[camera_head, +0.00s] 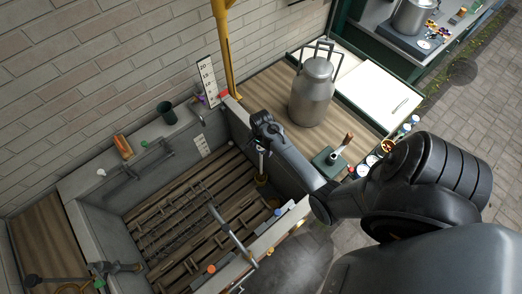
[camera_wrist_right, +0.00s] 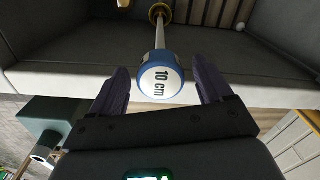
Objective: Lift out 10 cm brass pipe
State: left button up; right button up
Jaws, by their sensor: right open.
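The 10 cm brass pipe has a blue cap with a white "10 cm" label (camera_wrist_right: 160,82), a pale shaft and a brass base in the right wrist view. In the head view its brass base (camera_head: 262,181) shows at the right inner side of the grey basin (camera_head: 75,224); my gripper covers its top. My right gripper (camera_head: 262,148) is over the pipe's top end. In the right wrist view its open fingers (camera_wrist_right: 162,74) stand either side of the cap, with a gap on each side. My left gripper is not in view.
A metal churn (camera_head: 314,98) stands on the wooden shelf right of the basin. A yellow post (camera_head: 224,50) rises behind the gripper. A grey bar (camera_head: 230,230) slants over the basin's slatted floor. A green block (camera_head: 329,160) sits beside my right arm.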

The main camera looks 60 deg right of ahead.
jog(key=shift+f, duration=2)
jog(key=shift+c, duration=0.3)
jog(key=c, duration=1.3)
notch_tip(320, 180, up, 5)
jog(key=p, duration=0.5)
notch_tip(320, 180, up, 3)
jog(key=p, duration=0.3)
jog(key=shift+r, duration=1.05)
